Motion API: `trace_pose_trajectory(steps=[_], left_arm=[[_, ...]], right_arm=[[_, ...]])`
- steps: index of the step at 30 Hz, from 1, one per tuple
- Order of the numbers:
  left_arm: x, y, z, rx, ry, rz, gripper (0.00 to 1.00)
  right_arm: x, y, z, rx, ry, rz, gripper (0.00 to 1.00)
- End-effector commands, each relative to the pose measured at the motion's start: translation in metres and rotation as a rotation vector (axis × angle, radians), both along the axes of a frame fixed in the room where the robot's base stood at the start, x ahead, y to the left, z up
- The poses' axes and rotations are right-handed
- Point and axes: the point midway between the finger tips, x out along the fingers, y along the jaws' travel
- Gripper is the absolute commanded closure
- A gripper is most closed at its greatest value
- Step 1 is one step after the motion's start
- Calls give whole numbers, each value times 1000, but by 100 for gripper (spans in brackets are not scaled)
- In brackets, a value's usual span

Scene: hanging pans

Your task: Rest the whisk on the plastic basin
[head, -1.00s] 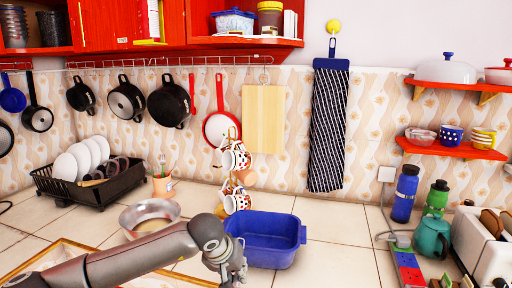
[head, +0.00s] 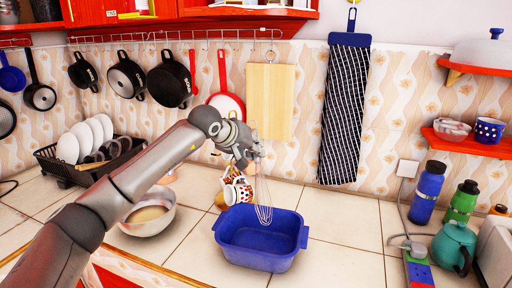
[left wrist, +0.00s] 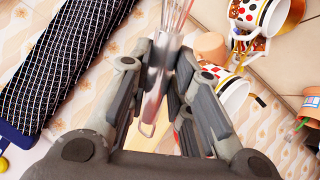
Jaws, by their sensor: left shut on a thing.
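The whisk (head: 264,206) hangs wires down in my left gripper (head: 252,152), with its lower loops overlapping the far part of the blue plastic basin (head: 258,258) in the head view. I cannot tell whether the wires touch the basin. The basin stands on the tiled counter and looks empty. In the left wrist view my left gripper (left wrist: 155,95) is shut on the whisk's metal handle (left wrist: 155,82). The wires run out of the top of that view. My right gripper is not in view.
Patterned mugs (head: 236,188) hang on a stand just behind and left of the basin. A metal bowl (head: 147,222) stands to the left. A dish rack (head: 85,165) is farther left. Bottles (head: 428,192) and a teal kettle (head: 455,245) stand to the right.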

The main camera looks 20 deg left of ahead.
Motion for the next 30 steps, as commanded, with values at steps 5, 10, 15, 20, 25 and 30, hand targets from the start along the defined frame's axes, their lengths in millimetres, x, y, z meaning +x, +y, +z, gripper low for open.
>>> trace_pose_trajectory(steps=[5,10,15,20,25,30], left_arm=[[0,-1,-24,-1,0,-1,100],[0,0,-43,-1,0,-1,100],[0,-1,-62,0,1,0,100],[0,-1,-79,-1,1,-1,100],[0,0,-98,0,1,0,100],[0,-1,-117,-1,1,-1,100]], right_arm=[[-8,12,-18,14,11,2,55],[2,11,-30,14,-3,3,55],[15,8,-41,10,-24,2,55],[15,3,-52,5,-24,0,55],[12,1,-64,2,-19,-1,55],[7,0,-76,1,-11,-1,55]])
